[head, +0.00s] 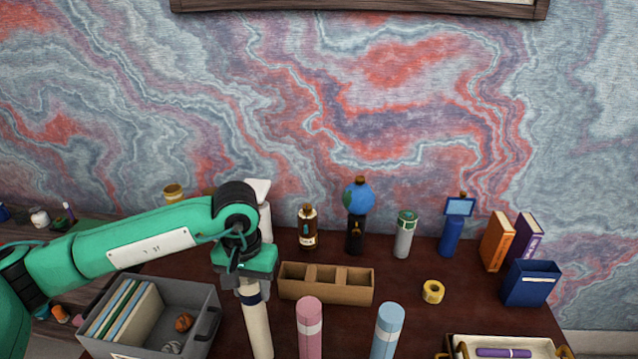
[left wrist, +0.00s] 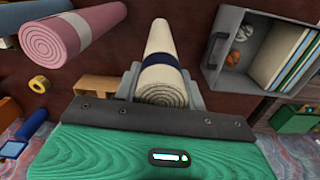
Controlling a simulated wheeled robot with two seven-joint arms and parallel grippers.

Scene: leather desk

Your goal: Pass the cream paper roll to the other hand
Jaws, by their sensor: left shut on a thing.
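The cream paper roll (head: 257,327) has a dark blue band and stands roughly upright, slightly tilted, in the head view. My left gripper (head: 252,287) is shut on it near its top end. In the left wrist view the cream roll (left wrist: 158,62) lies between the fingers of my left gripper (left wrist: 160,88), with its spiral end towards the camera. My right gripper is in neither view. A pink roll (head: 310,325) and a light blue roll (head: 387,330) stand to the right of the cream one.
A grey bin (head: 205,310) with folders and balls stands left of the cream roll. A wooden divided box (head: 326,285) is behind the rolls. A yellow tape roll (head: 433,291) and a blue holder (head: 531,284) are to the right.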

